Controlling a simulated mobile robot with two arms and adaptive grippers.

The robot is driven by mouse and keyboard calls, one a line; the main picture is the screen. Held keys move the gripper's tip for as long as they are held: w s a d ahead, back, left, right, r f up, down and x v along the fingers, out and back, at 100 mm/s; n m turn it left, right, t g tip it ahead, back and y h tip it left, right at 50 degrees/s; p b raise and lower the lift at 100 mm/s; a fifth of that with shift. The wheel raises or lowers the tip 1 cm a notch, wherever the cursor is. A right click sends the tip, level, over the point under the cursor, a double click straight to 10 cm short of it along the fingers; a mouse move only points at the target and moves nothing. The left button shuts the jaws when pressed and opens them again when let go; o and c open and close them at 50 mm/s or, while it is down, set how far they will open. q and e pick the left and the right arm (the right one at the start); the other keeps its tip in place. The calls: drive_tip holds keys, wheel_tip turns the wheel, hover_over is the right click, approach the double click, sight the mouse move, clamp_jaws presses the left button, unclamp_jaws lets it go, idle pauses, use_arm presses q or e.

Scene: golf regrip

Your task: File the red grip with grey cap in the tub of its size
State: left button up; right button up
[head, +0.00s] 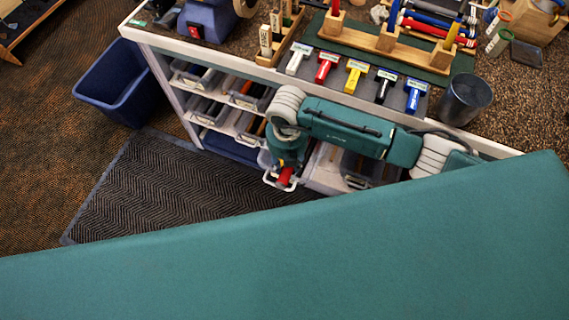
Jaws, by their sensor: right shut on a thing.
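My right gripper (283,182) is low in front of the bench's shelving, near its middle, pointing down. It is shut on the red grip (287,174), of which only a short red piece shows between the fingers. The grey cap cannot be made out. Several tubs sit in the shelf bays under the bench top, such as one at the upper left (197,77) and one below it (208,112). Some tubs hold dark or coloured grips. Any size labels are too small to read. My right arm hides part of the shelving. My left gripper is out of view.
The bench top (532,110) carries a row of coloured-handled tools (356,77), a wooden rack (384,42) and a dark cup (465,98). A blue bin (110,84) stands left of the bench. A dark ribbed mat (165,190) lies on clear floor in front.

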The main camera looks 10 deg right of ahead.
drive_tip(key=shift+w+d+f+b, duration=0.1)
drive_tip(key=shift+w+f+b, duration=0.15)
drive_tip(key=shift+f, duration=0.25)
drive_tip(key=shift+w+d+f+b, duration=0.1)
drive_tip(key=shift+w+f+b, duration=0.15)
drive_tip(key=shift+f, duration=0.25)
drive_tip(key=w+d+b, duration=0.1)
drive_tip(key=w, duration=0.1)
drive_tip(key=w+d+b, duration=0.1)
drive_tip(key=w+d, duration=0.1)
drive_tip(key=w+d+b, duration=0.1)
drive_tip(key=w, duration=0.2)
drive_tip(key=shift+d+r, duration=0.25)
drive_tip(key=shift+d, duration=0.1)
wheel_tip(320, 180, down, 5)
drive_tip(key=b, duration=0.4)
drive_tip(key=shift+w+d+f+b, duration=0.1)
drive_tip(key=shift+w+d+b, duration=0.05)
drive_tip(key=shift+b, duration=0.15)
use_arm(q)
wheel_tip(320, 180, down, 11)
drive_tip(key=b, duration=0.1)
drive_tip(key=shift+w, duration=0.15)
use_arm(e)
drive_tip(key=shift+f, duration=1)
use_arm(q)
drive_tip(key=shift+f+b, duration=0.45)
drive_tip(key=shift+b, duration=0.15)
use_arm(e)
drive_tip(key=shift+f, duration=0.45)
